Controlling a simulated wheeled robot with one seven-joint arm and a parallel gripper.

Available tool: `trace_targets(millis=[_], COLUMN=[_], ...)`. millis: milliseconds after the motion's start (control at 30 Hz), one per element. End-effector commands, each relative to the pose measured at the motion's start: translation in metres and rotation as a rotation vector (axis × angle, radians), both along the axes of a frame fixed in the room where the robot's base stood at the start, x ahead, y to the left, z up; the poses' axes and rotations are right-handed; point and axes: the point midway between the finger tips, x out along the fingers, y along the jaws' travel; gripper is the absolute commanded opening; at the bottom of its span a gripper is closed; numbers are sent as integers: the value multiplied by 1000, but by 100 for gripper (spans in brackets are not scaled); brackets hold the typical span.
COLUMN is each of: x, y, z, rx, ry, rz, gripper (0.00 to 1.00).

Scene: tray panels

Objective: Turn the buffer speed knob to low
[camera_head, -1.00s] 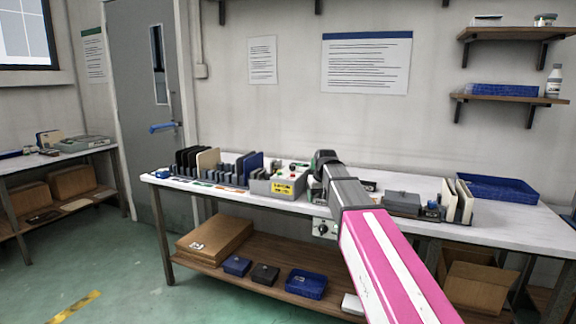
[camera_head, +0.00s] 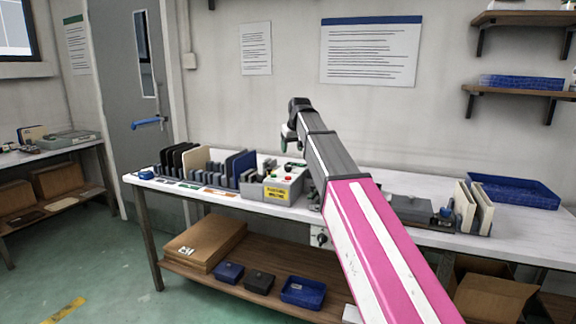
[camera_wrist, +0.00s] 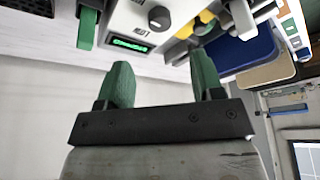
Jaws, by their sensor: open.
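In the wrist view a pale device (camera_wrist: 124,20) with a lit green display has a round dark knob (camera_wrist: 158,17). Its lettering is too small to read, so I cannot tell whether this is the buffer speed knob. In the head view a small panel under the bench's front edge carries another dark knob (camera_head: 321,239). My gripper (camera_wrist: 158,85) shows two green fingers spread apart with nothing between them. The fingers are apart from the device and its knob. In the head view my gripper (camera_head: 287,142) is raised above the bench; my arm hides part of the bench behind it.
A grey box (camera_head: 262,193) with a yellow label and coloured buttons stands on the bench (camera_head: 215,200), beside a rack of upright panels (camera_head: 241,166). A blue tray (camera_head: 515,191) lies at the right. Boxes fill the lower shelf. The wall behind carries posters and shelves.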

Motion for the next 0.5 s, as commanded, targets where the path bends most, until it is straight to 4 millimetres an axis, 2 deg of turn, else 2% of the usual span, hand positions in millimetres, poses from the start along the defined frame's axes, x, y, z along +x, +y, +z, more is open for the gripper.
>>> trace_targets(millis=[300, 500], x=[19, 29], y=[9, 13], z=[-51, -76], rx=[-1, -1], ry=[2, 1], rz=[-1, -1], gripper=[61, 61])
